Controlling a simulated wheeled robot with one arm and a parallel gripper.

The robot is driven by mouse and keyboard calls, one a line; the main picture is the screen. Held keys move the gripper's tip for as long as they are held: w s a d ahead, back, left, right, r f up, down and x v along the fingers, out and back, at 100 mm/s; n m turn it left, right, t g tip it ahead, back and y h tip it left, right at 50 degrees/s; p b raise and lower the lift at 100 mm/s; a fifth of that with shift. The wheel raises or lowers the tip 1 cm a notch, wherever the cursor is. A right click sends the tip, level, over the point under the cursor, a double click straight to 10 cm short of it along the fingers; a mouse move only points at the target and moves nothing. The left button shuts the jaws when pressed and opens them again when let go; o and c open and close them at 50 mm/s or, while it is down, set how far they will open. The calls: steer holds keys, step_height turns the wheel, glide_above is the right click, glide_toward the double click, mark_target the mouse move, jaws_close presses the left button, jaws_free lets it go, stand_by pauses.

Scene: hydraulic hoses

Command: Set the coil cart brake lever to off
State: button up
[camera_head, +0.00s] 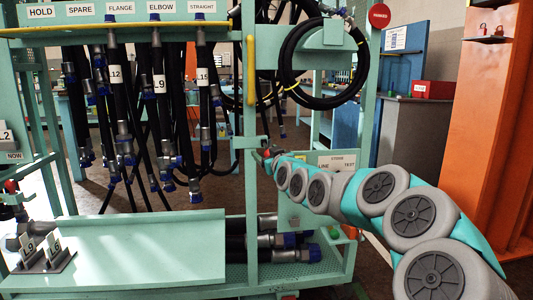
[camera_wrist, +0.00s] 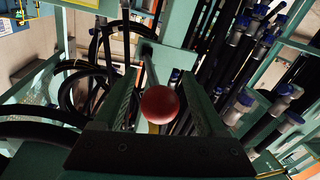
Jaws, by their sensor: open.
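In the wrist view a red ball knob (camera_wrist: 159,104), which looks like the brake lever's end, sits between the two fingers of my gripper (camera_wrist: 160,73). The fingers stand apart, with visible gaps on both sides of the knob. A thin rod seems to run away behind the knob; the lever's setting cannot be read. In the head view my gripper (camera_head: 267,153) reaches the teal coil cart (camera_head: 250,200) at its middle post. The knob is mostly hidden there by my arm and gripper.
Several black hoses (camera_head: 160,110) with blue caps hang from the cart's labelled rack (camera_head: 120,30). A coiled hose (camera_head: 290,60) hangs at the upper right. A white-labelled panel (camera_head: 338,161) is just behind my arm. An orange column (camera_head: 490,130) stands at the right.

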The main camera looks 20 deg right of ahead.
jaws_close()
stand_by(0.5)
stand_by(0.8)
